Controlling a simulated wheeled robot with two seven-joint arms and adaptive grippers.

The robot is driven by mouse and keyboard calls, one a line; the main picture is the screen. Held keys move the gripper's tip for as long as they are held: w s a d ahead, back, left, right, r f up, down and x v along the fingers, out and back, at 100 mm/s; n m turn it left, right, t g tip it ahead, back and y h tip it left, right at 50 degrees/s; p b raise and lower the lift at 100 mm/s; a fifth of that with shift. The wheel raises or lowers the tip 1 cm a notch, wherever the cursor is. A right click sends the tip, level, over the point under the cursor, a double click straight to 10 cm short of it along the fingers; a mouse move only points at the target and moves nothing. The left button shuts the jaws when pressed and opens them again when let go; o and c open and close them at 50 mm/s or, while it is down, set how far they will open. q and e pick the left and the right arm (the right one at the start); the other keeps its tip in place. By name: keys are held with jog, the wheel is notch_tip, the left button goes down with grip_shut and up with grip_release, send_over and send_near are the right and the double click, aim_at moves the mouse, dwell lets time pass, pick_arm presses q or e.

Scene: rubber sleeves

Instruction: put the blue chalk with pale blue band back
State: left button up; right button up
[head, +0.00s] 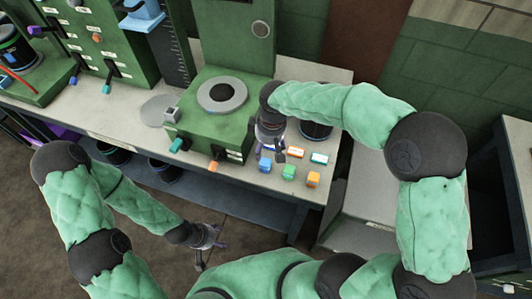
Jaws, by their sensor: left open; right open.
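Small coloured pieces lie near the right end of the grey bench top. A blue piece (265,164) is at the left of the front row; a pale blue band on it is too small to make out surely. My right gripper (277,154) is open, just above and behind this piece, with its fingers pointing down. Another bluish piece is partly hidden under that gripper. I cannot tell whether the fingers touch anything. My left gripper (205,258) is open and empty, low in front of the bench.
A green piece (288,172) and an orange piece (313,179) sit to the right, with an orange-and-white piece (295,152) and a teal-and-white piece (319,158) behind. A green machine (205,130) with knobs stands left of my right gripper. The bench's front edge is close.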

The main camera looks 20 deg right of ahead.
jog(key=shift+s+d+r, duration=0.1)
jog(key=shift+d+r, duration=0.05)
jog(key=shift+r, duration=1.3)
